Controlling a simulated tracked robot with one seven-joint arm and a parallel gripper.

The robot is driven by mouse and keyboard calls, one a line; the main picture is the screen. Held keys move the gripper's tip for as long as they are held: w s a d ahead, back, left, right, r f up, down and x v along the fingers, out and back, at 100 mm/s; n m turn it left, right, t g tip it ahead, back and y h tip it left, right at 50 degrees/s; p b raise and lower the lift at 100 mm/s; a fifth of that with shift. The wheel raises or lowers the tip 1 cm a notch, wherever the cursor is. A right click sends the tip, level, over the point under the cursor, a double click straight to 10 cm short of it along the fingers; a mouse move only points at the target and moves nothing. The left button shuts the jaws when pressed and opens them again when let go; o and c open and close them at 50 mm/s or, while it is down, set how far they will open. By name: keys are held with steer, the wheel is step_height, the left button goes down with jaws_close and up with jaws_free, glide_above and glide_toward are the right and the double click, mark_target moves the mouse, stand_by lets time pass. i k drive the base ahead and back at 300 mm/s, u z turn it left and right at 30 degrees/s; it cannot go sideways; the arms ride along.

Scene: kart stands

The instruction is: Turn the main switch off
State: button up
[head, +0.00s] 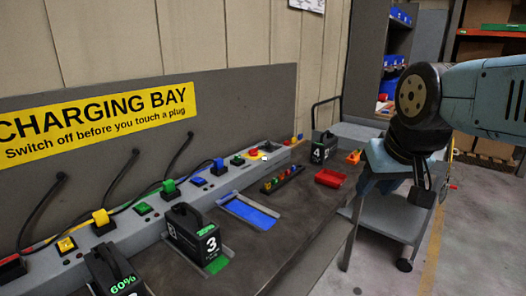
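A long grey power strip (133,212) runs along the back of the bench under the yellow "CHARGING BAY" sign (95,122). Near its far end sits a red knob on a yellow base (238,160), with a small red part and a pale spot just right of it. Which of these is the main switch, and its position, is too small to tell. My gripper (424,178) hangs at the right, apart from the bench and strip.
Coloured plugs with black cables line the strip. Battery packs (196,238) stand at the bench front, and another pack (323,148) stands at the far end. A blue pad (248,211) and a red tray (330,178) lie on the bench. A grey cart (390,215) stands right.

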mark_target(252, 152)
steer(key=u, duration=0.2)
steer(key=i, duration=0.9)
steer(key=z, duration=0.1)
